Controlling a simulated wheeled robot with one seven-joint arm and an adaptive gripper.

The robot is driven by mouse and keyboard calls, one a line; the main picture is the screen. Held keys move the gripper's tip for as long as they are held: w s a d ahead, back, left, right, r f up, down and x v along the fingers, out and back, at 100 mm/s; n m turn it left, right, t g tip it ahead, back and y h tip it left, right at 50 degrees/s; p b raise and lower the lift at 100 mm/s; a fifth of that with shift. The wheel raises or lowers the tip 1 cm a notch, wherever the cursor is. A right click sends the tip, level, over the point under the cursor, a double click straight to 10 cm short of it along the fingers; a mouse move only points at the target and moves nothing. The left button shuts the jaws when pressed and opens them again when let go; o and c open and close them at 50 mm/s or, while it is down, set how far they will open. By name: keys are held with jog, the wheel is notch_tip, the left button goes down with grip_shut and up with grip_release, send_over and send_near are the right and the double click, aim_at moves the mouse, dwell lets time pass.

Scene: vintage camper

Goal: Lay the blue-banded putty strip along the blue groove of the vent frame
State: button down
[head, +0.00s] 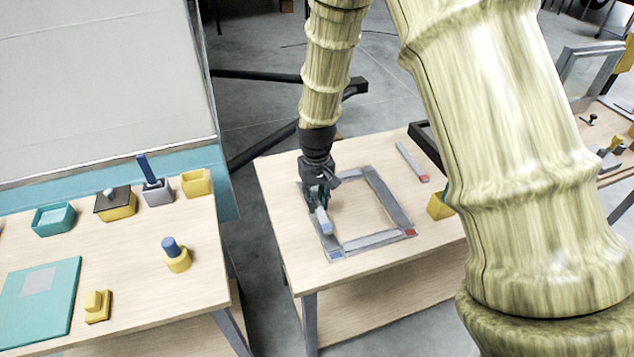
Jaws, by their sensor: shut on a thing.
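The vent frame (372,240) is a grey square frame lying on the middle table, with a blue mark at its near left corner and a red mark at its near right corner. My gripper (318,203) points down at the frame's left side and is shut on the blue-banded putty strip (323,219). The strip's light grey near end with its pale blue band shows below the fingers; the rest is hidden by the gripper. The strip lies over or just inside the left side. I cannot tell whether it touches the frame. The blue groove itself is mostly hidden.
A grey strip with a red band (409,158) lies behind the frame at right. A yellow block (439,206) and a black tray (428,142) are near the right edge. The left table (140,290) holds teal, yellow and grey items. The frame's middle is clear.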

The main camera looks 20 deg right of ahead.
jog(key=shift+w+d+r+p, duration=0.1)
jog(key=shift+d+r+p, duration=0.1)
jog(key=shift+r+p, duration=0.3)
jog(key=shift+w+d+r+p, duration=0.15)
jog(key=shift+r+p, duration=0.1)
jog(key=shift+r, duration=0.45)
jog(key=shift+s, duration=0.25)
jog(key=shift+f+b, duration=1.05)
jog(key=shift+f, duration=1.85)
jog(key=shift+p, duration=0.4)
jog(key=shift+f, duration=0.5)
jog(key=c, duration=1.2)
grip_release()
